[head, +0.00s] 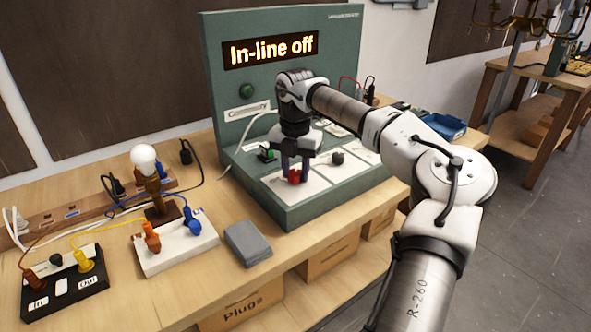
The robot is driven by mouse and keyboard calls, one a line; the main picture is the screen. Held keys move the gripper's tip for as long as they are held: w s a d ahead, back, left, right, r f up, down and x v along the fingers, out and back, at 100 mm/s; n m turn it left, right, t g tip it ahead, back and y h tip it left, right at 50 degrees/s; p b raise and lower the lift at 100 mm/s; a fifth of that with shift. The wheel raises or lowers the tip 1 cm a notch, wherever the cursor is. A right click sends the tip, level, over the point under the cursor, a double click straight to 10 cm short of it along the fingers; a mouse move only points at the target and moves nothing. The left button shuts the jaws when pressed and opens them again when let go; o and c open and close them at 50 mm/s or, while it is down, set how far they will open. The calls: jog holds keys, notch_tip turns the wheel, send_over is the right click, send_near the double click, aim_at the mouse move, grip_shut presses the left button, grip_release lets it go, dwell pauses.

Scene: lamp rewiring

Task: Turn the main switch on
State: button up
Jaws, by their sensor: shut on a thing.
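The green test stand (284,85) stands on the bench, and its display (271,49) reads "In-line off". A red knob (294,177), seemingly the main switch, sits on a white plate at the front of the stand's base. My gripper (294,170) points down over it from above, with its dark fingers shut on the red knob. The fingers hide part of the knob, and I cannot read its label or tell its position.
A black knob (337,158) and a black-and-green switch (266,154) sit close to my gripper. A lit-looking bulb (144,158) stands on a lamp at left, with wired blocks and loose cables around. A grey block (248,243) lies in front of the stand.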

aim_at(296, 172)
jog(key=o, duration=1)
jog(key=shift+c, duration=0.2)
jog(key=shift+r, duration=0.15)
notch_tip(296, 172, up, 14)
jog(key=b, duration=0.1)
jog(key=shift+f, duration=0.2)
